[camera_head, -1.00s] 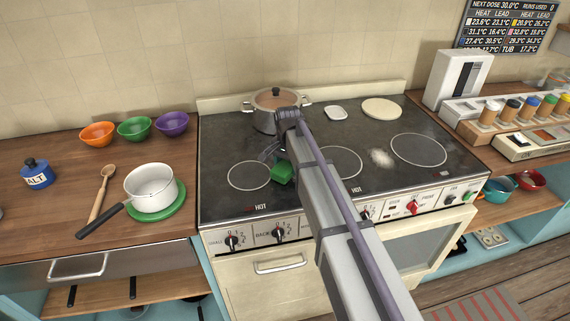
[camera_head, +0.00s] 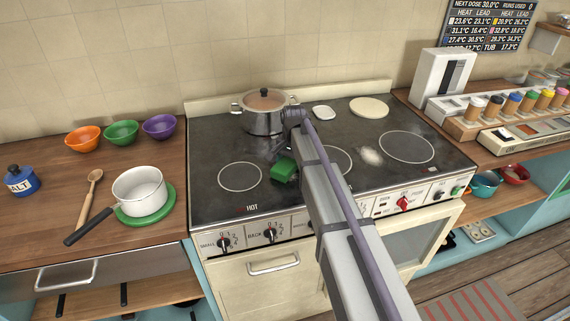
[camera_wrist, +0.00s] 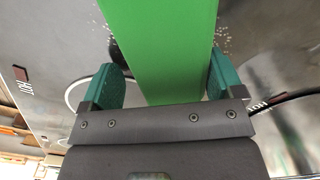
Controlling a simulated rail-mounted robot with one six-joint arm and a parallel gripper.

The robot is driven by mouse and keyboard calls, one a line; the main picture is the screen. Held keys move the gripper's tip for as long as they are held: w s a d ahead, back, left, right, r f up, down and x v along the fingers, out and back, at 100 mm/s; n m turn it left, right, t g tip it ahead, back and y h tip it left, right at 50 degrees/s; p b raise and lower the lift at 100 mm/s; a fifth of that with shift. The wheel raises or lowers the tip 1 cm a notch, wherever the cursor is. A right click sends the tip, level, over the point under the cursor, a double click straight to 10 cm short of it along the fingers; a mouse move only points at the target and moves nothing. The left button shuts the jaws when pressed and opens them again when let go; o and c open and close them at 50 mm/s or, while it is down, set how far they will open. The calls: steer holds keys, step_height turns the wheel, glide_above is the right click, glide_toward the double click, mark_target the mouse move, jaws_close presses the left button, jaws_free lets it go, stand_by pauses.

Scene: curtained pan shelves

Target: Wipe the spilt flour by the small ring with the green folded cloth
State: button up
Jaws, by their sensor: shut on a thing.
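The green folded cloth (camera_head: 284,168) is held in my gripper (camera_head: 279,156), low over or on the black hob; contact cannot be told. In the wrist view the cloth (camera_wrist: 170,50) lies between the two teal fingers of my gripper (camera_wrist: 165,82). The small ring (camera_head: 240,177), at the hob's front left, is left of the cloth. White flour specks (camera_wrist: 225,38) show on both sides of the cloth in the wrist view. A denser white flour patch (camera_head: 371,156) lies between the middle ring and the right ring (camera_head: 406,147). My arm hides part of the middle ring (camera_head: 340,160).
A lidded steel pot (camera_head: 264,113) stands close behind my gripper. A white lid-like piece (camera_head: 323,112) and a cream disc (camera_head: 369,107) lie at the back. A white saucepan (camera_head: 139,190) stands on the left counter. HOT shows on the hob's front edge.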

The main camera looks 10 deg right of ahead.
mark_target(277, 167)
steer(key=shift+o, duration=1.2)
steer(key=shift+s+d, duration=0.7)
steer(key=shift+d, duration=0.15)
steer(key=shift+s, duration=0.2)
steer(key=shift+s+a, duration=0.15)
steer(key=shift+a, duration=0.05)
steer(key=shift+a+r, duration=0.1)
steer(key=shift+a, duration=0.95)
steer(key=c, duration=0.3)
steer(key=shift+s+r, duration=0.1)
steer(key=c, duration=0.3)
steer(key=shift+s+a+f, duration=0.1)
steer(key=shift+a, duration=1.05)
steer(key=shift+a+f, duration=0.1)
steer(key=shift+a, duration=1.05)
steer(key=shift+c, duration=0.2)
step_height(277, 167, up, 6)
steer(key=p, duration=0.6)
